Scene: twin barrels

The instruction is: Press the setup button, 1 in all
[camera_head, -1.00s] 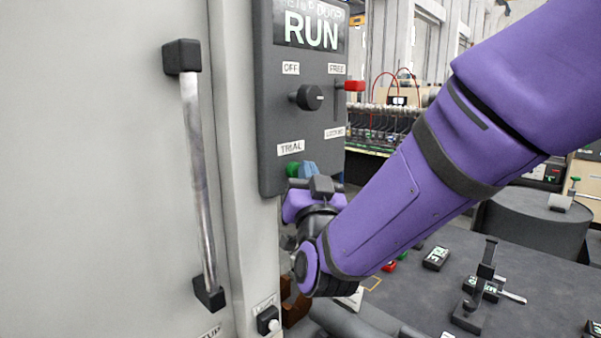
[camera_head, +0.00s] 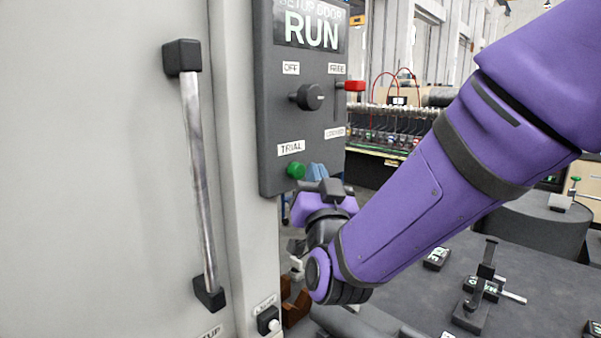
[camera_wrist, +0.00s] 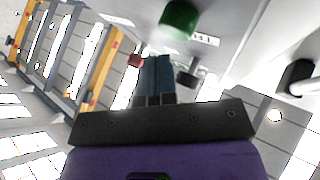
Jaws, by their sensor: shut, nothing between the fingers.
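A dark control panel (camera_head: 269,135) hangs beside the grey door, with a display reading "SETUP DOOR" and "RUN" (camera_head: 311,30). Its green button (camera_head: 295,170) sits under the "TRIAL" label and also shows in the wrist view (camera_wrist: 180,18). A label ending in "UP" (camera_head: 209,332) is cut off at the bottom edge; no button beside it is visible. A small box with a white button (camera_head: 268,320) is on the door frame; its label is hard to read. My gripper (camera_head: 316,170) is shut and empty, just right of the green button; its blue fingers (camera_wrist: 159,68) show a gap from that button.
A vertical door handle (camera_head: 198,175) stands out on the left. The panel carries a black knob (camera_head: 308,97) and a red lever (camera_head: 352,86). A dark table (camera_head: 420,300) with a black stand (camera_head: 481,290) and small labelled blocks lies at right.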

